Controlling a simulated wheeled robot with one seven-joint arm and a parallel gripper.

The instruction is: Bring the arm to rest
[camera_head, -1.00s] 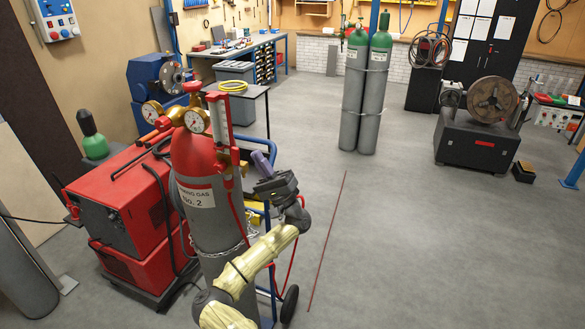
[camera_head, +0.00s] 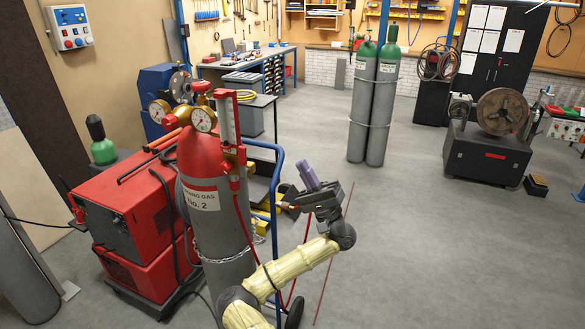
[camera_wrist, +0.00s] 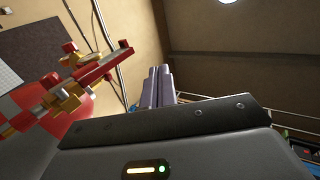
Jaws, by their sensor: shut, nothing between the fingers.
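My arm, in a yellow sleeve, reaches up from the bottom of the head view, in front of the gas cart. My gripper (camera_head: 307,170) is to the right of the red-topped gas cylinder (camera_head: 203,185), apart from it, with its purple fingers pointing up. In the wrist view my gripper (camera_wrist: 160,72) shows its two fingers close together, with nothing seen between them. The cylinder's red and brass regulator (camera_wrist: 65,92) is at the left of that view, beside the fingers. It also shows in the head view, with round gauges (camera_head: 203,119).
The cylinder stands on a blue cart (camera_head: 277,180) with a chain around it, beside a red welding machine (camera_head: 125,215). Two green-topped cylinders (camera_head: 372,105) stand farther back. A machine on a dark base (camera_head: 485,155) is at right. A thin red line crosses the floor; open floor lies right.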

